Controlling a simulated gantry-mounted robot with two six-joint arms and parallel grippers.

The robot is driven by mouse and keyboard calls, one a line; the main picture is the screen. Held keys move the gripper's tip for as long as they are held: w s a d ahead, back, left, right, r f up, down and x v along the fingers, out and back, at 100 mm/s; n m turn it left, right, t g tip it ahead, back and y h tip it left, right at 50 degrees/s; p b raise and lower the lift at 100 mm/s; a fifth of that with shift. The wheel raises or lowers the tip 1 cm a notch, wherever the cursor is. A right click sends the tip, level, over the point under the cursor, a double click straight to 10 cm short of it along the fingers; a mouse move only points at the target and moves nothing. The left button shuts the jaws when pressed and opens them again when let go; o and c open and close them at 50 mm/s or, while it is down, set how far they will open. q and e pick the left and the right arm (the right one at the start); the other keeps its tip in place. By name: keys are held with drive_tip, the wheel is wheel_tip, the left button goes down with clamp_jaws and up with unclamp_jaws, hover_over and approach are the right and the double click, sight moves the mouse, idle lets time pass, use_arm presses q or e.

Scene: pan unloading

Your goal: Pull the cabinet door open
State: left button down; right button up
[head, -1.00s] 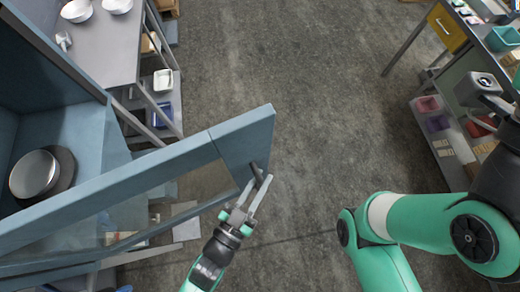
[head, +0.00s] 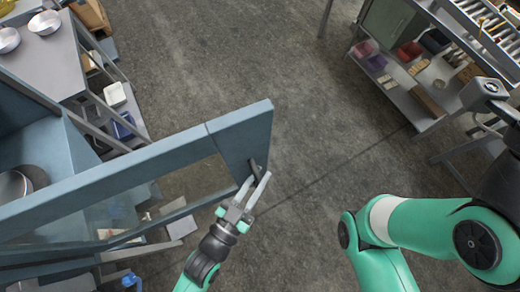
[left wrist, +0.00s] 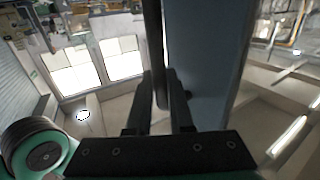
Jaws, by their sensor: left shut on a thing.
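The blue-grey cabinet door (head: 238,138), with a clear panel in its frame, stands ajar across the left of the head view. Its dark bar handle (head: 255,168) is near the door's free end. My left gripper (head: 258,182) is shut on this handle. In the left wrist view the handle (left wrist: 157,50) runs between the two fingers (left wrist: 158,105), with the door's face (left wrist: 208,60) just right of it. The cabinet (head: 40,145) is at the left edge, partly cut off, with part of a round pan (head: 14,186) inside. My right gripper is not in view; my right arm is at the right.
A grey table (head: 45,62) with metal bowls (head: 44,22) stands beyond the cabinet at upper left. A shelf unit with bins (head: 410,50) and a roller conveyor (head: 490,25) stand at upper right. The floor between is clear.

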use_arm(q)
drive_tip(key=shift+s, duration=0.1)
drive_tip(key=c, duration=0.8)
unclamp_jaws()
drive_tip(key=b+v, duration=0.5)
drive_tip(key=v, duration=0.6)
drive_tip(key=shift+s+a, duration=0.2)
